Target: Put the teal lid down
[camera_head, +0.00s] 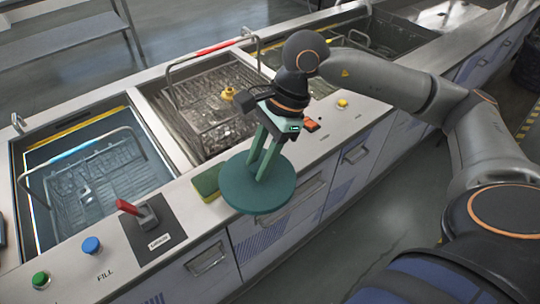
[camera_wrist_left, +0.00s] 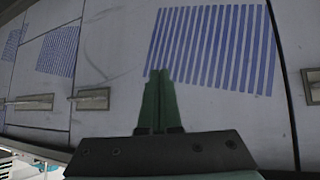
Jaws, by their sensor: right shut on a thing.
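The teal lid (camera_head: 258,196) is a flat round disc in the head view, roughly level at the front edge of the steel counter (camera_head: 190,215). My right gripper (camera_head: 262,172) reaches down to its top from the upper right and is shut on it; the exact grip point is hard to make out. I cannot tell whether the lid touches the counter. My left gripper (camera_wrist_left: 160,75) is outside the head view. In the left wrist view its fingers are together with nothing between them, in front of the cabinet fronts.
A yellow-green sponge (camera_head: 207,182) lies beside the lid, partly hidden by it. Left are a red lever switch (camera_head: 138,212), a blue button (camera_head: 91,245) and a green button (camera_head: 41,280). Behind are a filled tank (camera_head: 62,137) and a middle tank (camera_head: 165,99) with a wire basket.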

